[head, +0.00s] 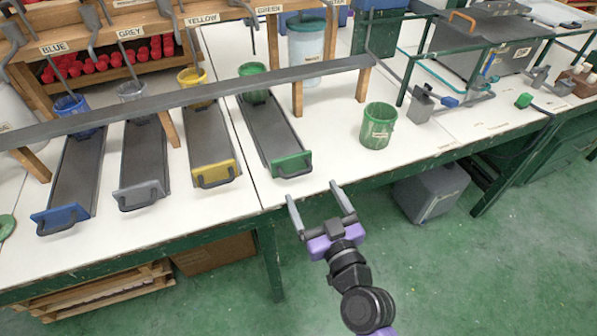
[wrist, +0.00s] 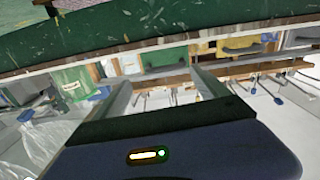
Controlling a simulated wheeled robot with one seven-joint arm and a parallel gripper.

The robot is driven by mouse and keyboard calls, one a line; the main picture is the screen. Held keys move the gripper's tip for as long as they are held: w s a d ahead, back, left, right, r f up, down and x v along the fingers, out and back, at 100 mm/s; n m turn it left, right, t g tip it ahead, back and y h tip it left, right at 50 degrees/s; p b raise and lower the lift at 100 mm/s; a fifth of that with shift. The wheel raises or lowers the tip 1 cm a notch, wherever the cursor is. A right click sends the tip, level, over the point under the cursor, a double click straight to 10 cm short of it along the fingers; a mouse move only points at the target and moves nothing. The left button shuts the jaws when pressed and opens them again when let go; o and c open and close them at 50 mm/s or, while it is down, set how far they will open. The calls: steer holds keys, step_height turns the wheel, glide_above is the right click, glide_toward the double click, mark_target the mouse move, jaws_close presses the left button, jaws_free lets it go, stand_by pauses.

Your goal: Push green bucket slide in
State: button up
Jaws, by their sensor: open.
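The green bucket slide is a dark tray (head: 272,130) with a green front plate and a black handle (head: 292,166). It sticks out from under the grey rail towards the table's front edge. A green bucket (head: 253,84) stands on its far end, under the GREEN sign (head: 269,10). My gripper (head: 318,203) is open and empty, in front of the table edge, below and slightly right of the green handle and apart from it. In the wrist view, the open fingers (wrist: 158,85) show with the green front plate (wrist: 165,56) beyond them.
Yellow (head: 215,174), grey (head: 141,194) and blue (head: 60,218) slides stick out to the left, each with its own bucket. A loose green bucket (head: 378,125) stands on the white table to the right. A grey rail (head: 190,97) crosses above the slides.

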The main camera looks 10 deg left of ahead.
mark_target(294, 162)
steer(key=x, duration=0.7)
steer(key=shift+a+r, duration=0.2)
steer(key=shift+a, duration=0.35)
steer(key=c, duration=1.8)
steer(key=shift+o, duration=0.2)
steer(key=shift+b+x, duration=0.75)
steer(key=shift+x, duration=0.85)
steer(key=shift+w+a, duration=0.15)
steer(key=shift+w, duration=0.45)
